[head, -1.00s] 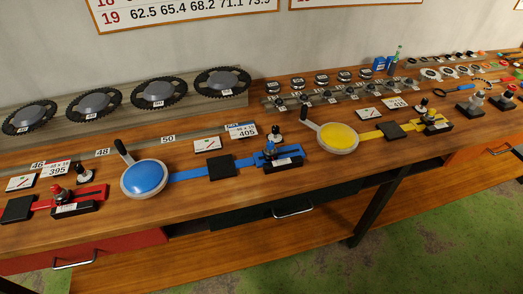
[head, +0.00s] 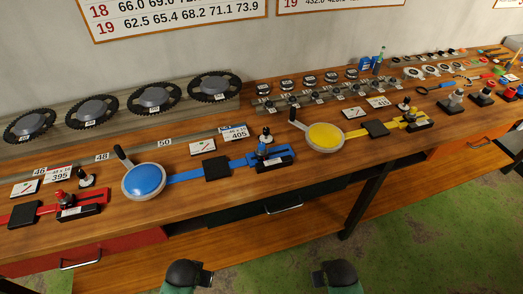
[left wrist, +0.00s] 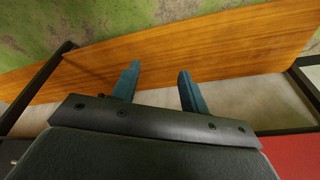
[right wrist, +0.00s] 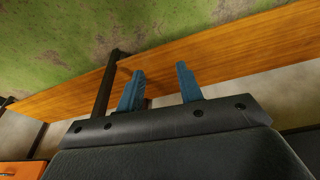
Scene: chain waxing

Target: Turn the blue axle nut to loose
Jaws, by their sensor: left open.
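The blue axle nut (head: 262,149) stands on the dark block of the blue fixture (head: 244,162), right of the round blue disc (head: 144,180) on the bench in the head view. The nut is small there, and I cannot read its setting. My left gripper (left wrist: 159,70) shows in the left wrist view with two blue fingers apart and nothing between them. My right gripper (right wrist: 160,68) shows in the right wrist view, also with fingers apart and empty. Both wrist views look towards the lower shelf and floor, with the nut out of sight.
A red fixture (head: 55,207) stands left of the blue one and a yellow fixture (head: 356,133) to the right. Chainrings (head: 152,98) stand along the back. The bench front edge and lower shelf (head: 230,230) lie between my arms and the nut.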

